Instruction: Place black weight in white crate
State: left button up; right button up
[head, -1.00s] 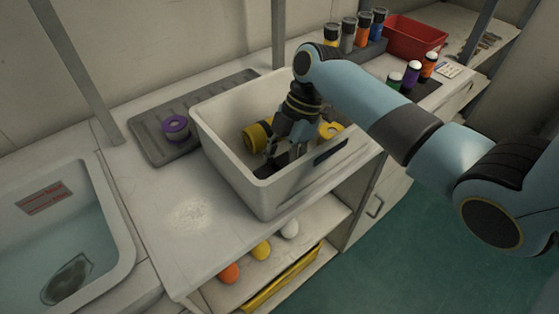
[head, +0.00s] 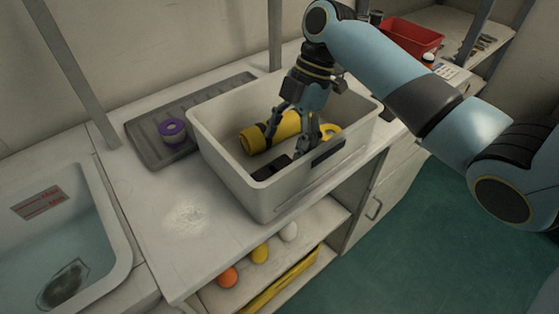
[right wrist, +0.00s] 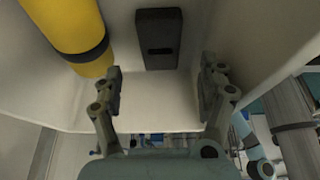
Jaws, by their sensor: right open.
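The black weight (head: 272,167) is a dark block with a slot in its face. It lies inside the white crate (head: 243,190), near the crate's front wall, and it also shows in the right wrist view (right wrist: 158,40). My right gripper (head: 287,146) is open and empty above the crate's inside. In the right wrist view its spread fingers (right wrist: 160,76) stand apart from the weight, which lies beyond them. My left gripper is not in view.
A yellow cylinder (head: 251,138) with a black band and a yellow ring (head: 330,130) are also in the crate. A purple roll (head: 172,129) sits on a grey ribbed mat (head: 146,133). A water basin (head: 75,255) is at left, a red bin (head: 410,37) behind.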

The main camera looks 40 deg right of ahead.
jog(key=v, duration=0.5)
jog(key=shift+r, duration=0.15)
